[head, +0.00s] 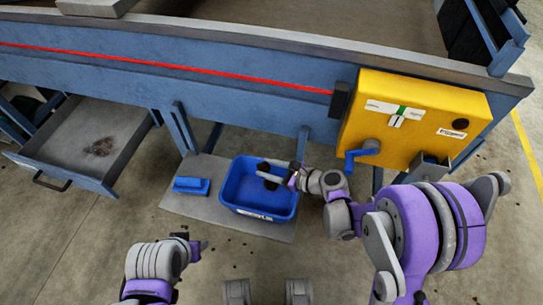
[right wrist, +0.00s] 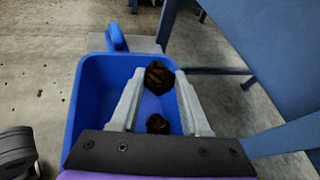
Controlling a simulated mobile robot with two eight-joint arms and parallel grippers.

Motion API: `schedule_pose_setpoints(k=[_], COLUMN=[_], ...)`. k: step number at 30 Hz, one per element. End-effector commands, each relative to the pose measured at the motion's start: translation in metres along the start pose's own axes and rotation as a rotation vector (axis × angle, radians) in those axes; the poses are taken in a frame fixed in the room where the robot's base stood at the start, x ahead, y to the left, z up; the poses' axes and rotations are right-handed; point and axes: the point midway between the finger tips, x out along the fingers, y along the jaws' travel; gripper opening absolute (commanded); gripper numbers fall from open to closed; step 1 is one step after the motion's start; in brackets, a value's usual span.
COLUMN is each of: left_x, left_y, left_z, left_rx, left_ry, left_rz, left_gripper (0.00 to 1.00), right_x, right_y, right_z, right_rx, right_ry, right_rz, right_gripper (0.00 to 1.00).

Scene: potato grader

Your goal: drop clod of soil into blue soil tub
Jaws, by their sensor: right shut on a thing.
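The blue soil tub (head: 240,208) stands on a grey board under the machine, and its rim and walls fill the middle of the right wrist view (right wrist: 90,95). My right gripper (head: 268,172) is over the tub's opening. Its two fingers are shut on a dark brown clod of soil (right wrist: 159,76), which also shows in the head view (head: 263,167). A second, smaller dark lump (right wrist: 157,124) shows below, inside the tub. My left gripper (head: 197,246) is low at the left, away from the tub; its jaw opening is not clear.
A blue brush-like block (head: 191,186) lies on the board (head: 210,215) left of the tub. A yellow control box (head: 415,115) with a blue handle (head: 361,154) hangs above right. An open drawer (head: 60,160) holding brown debris is at the left. Small crumbs dot the floor.

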Motion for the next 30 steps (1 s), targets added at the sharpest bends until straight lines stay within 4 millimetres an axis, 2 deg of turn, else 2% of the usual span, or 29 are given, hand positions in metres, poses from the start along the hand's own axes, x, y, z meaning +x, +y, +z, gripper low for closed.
schedule_pose_setpoints(k=[8, 18, 29, 30], left_x=[0.011, 0.039, 0.043, 0.043], left_y=[0.000, 0.000, 0.000, 0.000], left_z=[0.004, 0.013, 0.013, 0.013], left_rx=[0.000, 0.000, 0.000, 0.000], left_ry=[-0.004, -0.014, -0.015, -0.015], left_rz=[0.000, 0.000, 0.000, 0.000], left_gripper=[0.50, 0.50, 0.50, 0.50], right_x=[0.007, 0.022, 0.024, 0.024], right_y=[0.006, 0.011, 0.012, 0.012], right_z=[-0.015, -0.051, -0.055, -0.055], right_rx=[-0.005, -0.005, -0.005, -0.005], right_ry=[-0.003, -0.003, -0.003, -0.003], right_rz=[0.013, 0.012, 0.011, 0.011], right_gripper=[0.00, 0.00, 0.00, 0.49])
